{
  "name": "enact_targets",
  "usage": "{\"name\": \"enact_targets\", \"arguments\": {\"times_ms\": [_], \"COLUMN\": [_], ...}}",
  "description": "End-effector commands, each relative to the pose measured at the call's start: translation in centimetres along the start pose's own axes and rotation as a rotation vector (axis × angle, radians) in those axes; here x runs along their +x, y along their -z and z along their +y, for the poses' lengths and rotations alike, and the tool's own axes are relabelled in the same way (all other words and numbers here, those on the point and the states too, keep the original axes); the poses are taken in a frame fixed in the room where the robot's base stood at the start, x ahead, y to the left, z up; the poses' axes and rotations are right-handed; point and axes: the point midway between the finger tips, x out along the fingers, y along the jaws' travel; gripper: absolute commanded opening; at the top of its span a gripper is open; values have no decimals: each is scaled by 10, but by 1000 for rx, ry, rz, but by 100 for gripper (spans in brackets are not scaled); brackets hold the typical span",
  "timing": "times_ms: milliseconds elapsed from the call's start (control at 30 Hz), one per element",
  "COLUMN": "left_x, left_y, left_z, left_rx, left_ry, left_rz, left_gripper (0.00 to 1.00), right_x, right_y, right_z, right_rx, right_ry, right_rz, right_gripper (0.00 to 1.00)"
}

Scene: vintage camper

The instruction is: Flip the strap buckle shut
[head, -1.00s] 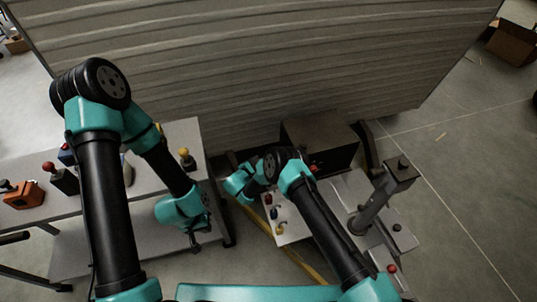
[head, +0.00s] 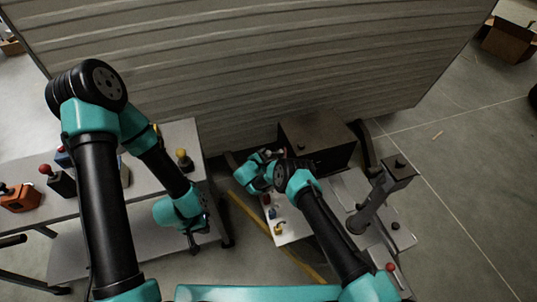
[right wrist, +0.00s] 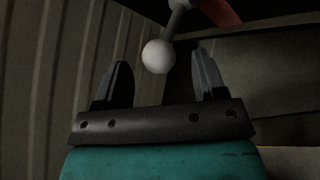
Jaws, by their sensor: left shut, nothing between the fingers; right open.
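I cannot make out a strap buckle for certain. In the right wrist view, a white ball knob (right wrist: 158,56) on a grey rod shows ahead of my right gripper (right wrist: 165,75), with a red part (right wrist: 220,10) at the top edge. The knob appears between the two fingertips in the picture, nearer the left one. Neither finger visibly grips it. My right gripper is open; in the head view it is partly hidden by my arm, beside the dark box. My left gripper (head: 197,240) is shut and empty, low beside the left table.
The dark box (head: 318,140) stands against the ribbed camper wall (head: 260,70). A light panel (head: 290,225) with small coloured knobs lies near it. A grey post (head: 372,205) stands to its right. The left table (head: 150,140) holds several knobbed devices, including an orange one (head: 20,198).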

Motion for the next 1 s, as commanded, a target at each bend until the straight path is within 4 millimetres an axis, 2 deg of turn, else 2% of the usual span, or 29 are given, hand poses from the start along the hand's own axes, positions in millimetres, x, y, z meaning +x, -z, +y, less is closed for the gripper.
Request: {"name": "enact_targets", "arguments": {"times_ms": [300,733,1000], "left_x": [0,0,0], "left_y": [0,0,0], "left_z": [0,0,0], "left_rx": [0,0,0], "left_ry": [0,0,0], "left_rz": [0,0,0], "left_gripper": [0,0,0], "right_x": [28,33,33], "right_y": [0,0,0], "right_z": [0,0,0], "right_rx": [1,-1,-1], "right_ry": [0,0,0], "right_rz": [-1,1,1], "right_gripper": [64,64,39]}}
